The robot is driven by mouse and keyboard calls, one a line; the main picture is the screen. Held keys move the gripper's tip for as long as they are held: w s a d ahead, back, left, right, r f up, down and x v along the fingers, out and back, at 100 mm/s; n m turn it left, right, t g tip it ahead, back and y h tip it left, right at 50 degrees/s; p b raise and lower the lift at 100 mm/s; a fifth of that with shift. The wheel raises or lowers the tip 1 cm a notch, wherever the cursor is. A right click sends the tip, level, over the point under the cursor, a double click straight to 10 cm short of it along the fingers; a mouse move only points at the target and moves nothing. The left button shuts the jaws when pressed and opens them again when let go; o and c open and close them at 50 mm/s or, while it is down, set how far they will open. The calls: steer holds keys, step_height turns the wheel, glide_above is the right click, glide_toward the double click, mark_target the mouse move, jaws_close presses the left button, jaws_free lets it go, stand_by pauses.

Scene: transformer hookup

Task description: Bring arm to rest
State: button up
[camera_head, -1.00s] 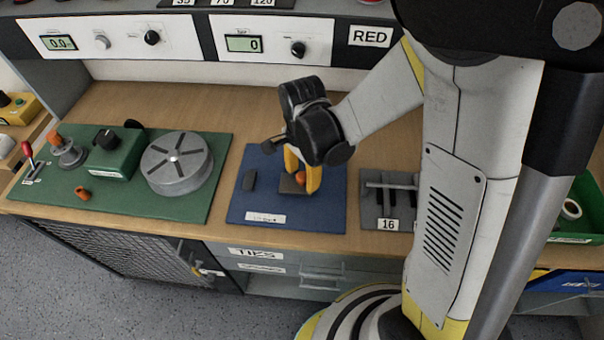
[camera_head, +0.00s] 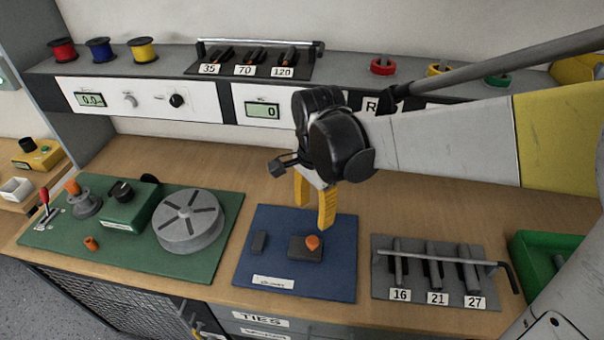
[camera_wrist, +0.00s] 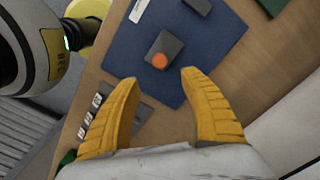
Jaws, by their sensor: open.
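My gripper (camera_head: 315,205) has yellow fingers spread apart with nothing between them. It hangs above the back part of the blue mat (camera_head: 335,275) on the wooden bench. A dark block with an orange knob (camera_head: 312,243) sits on the mat, below and apart from the fingertips. In the wrist view my open fingers (camera_wrist: 158,75) frame the space near the orange knob (camera_wrist: 160,61). My arm reaches in from the right, above the bench.
A green board (camera_head: 60,235) with a round grey disc (camera_head: 190,222) lies left. A rack labelled 16, 21, 27 (camera_head: 455,296) and a green bin (camera_head: 515,258) stand right. A shelf with meters (camera_head: 195,100) and spools runs along the back.

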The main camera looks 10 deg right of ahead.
stand_by(0.3)
steer(key=s+d+r+n+t, duration=0.6)
steer(key=s+d+n+t, duration=0.1)
steer(key=n, duration=0.6)
steer(key=shift+s+r, duration=0.4)
steer(key=shift+s, duration=0.35)
steer(key=shift+d, duration=0.1)
stand_by(0.9)
